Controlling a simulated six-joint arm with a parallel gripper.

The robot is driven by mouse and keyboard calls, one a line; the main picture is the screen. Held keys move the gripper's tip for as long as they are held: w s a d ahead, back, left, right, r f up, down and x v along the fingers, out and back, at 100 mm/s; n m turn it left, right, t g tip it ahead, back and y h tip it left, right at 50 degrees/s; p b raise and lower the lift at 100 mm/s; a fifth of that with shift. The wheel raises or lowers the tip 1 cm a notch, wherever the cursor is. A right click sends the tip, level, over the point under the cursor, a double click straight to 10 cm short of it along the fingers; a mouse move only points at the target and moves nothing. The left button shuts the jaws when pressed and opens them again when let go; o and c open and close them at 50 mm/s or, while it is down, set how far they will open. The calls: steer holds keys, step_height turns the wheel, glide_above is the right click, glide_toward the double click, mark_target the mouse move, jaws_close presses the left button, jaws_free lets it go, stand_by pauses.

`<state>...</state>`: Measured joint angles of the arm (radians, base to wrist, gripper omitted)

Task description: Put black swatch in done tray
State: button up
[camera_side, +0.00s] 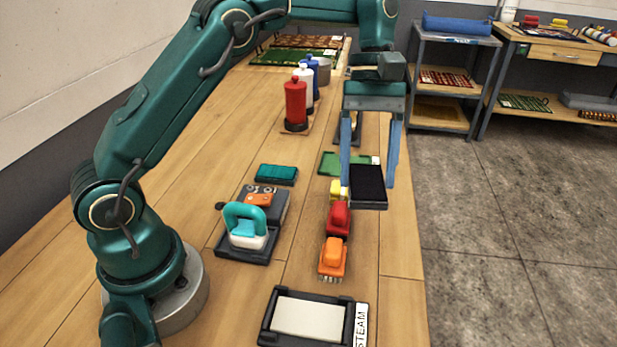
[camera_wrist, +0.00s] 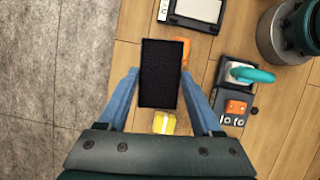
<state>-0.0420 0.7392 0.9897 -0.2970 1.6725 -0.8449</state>
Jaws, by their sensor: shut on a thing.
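The black swatch (camera_side: 368,183) is a dark flat rectangle with a grey edge. My gripper (camera_side: 367,187) is shut on it and holds it above the bench, over the row of brushes. In the wrist view the black swatch (camera_wrist: 160,75) lies between the two blue fingers. No tray reads as the done tray. A tray with a green piece and a white label tag (camera_side: 343,161) is partly hidden behind my gripper, and its label is not readable.
A dark tray labelled STEAM (camera_side: 268,331) holds a cream pad at the front. Red (camera_side: 338,219) and orange (camera_side: 333,258) brushes stand below the swatch. A teal-handled iron (camera_side: 245,225) stands left; bottles (camera_side: 296,105) stand further back. The bench's right strip is clear.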

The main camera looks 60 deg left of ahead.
steer(key=w+a+f+n+t, duration=0.3)
steer(key=w+a+n+t, duration=0.3)
steer(key=w+a+n, duration=0.85)
steer(key=shift+s+a+f+n+y, duration=0.15)
steer(key=shift+s+a+f+n, duration=0.25)
steer(key=shift+a+f+n, duration=0.7)
steer(key=shift+s+a+f+n+y, duration=0.25)
steer(key=shift+s+a+f, duration=0.2)
steer(key=shift+f, duration=1.25)
steer(key=shift+s+a+f+n+y, duration=0.1)
steer(key=shift+s+a+f+n, duration=0.25)
steer(key=shift+a+f+n, duration=0.75)
steer(key=shift+d+f+m, duration=0.3)
steer(key=shift+f+m, duration=0.1)
steer(key=shift+f, duration=0.35)
steer(key=o, duration=1.4)
